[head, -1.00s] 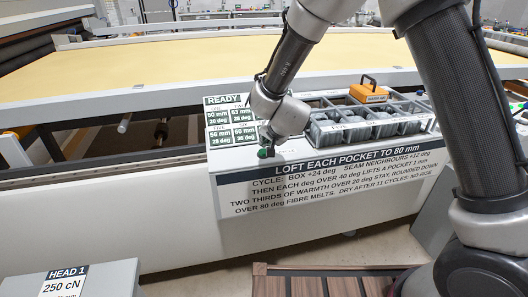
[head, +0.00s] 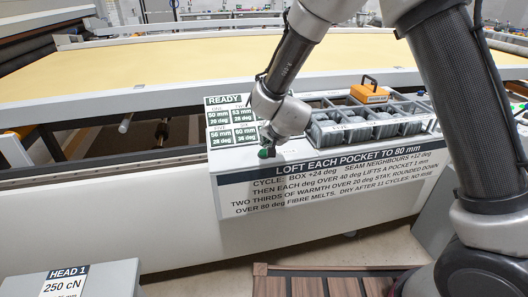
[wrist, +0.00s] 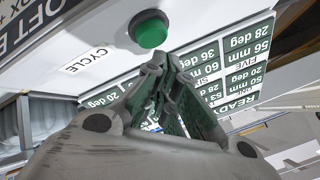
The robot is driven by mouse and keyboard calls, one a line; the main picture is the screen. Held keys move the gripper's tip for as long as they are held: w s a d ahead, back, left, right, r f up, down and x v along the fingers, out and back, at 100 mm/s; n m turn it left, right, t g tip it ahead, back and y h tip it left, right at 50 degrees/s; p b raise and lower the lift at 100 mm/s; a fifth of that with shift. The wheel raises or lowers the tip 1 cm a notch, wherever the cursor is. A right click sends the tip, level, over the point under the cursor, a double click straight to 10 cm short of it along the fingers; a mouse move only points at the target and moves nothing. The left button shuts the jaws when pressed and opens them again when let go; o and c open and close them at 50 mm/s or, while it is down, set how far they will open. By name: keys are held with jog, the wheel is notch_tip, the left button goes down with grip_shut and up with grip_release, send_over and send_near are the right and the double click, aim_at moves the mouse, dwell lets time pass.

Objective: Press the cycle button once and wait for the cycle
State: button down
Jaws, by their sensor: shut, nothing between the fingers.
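The green cycle button (head: 264,153) sits on the white panel of the machine, left of the black "LOFT EACH POCKET TO 80 mm" strip. In the wrist view the button (wrist: 148,29) shows whole, with the label "CYCLE" (wrist: 86,60) beside it. My gripper (wrist: 163,65) is shut and empty, its fingertips close to the button. A small gap shows between them in the wrist view; I cannot tell the height above the panel.
The yellow quilting bed (head: 180,62) spans the back. A "HEAD 1" box (head: 105,280) stands at the lower left.

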jog(key=shift+f, duration=0.1)
jog(key=shift+f, duration=0.35)
jog(key=shift+f, duration=0.55)
dwell(0.8)
jog(key=shift+r, duration=1.1)
jog(key=shift+d+r, duration=0.1)
jog(key=shift+r, duration=2.3)
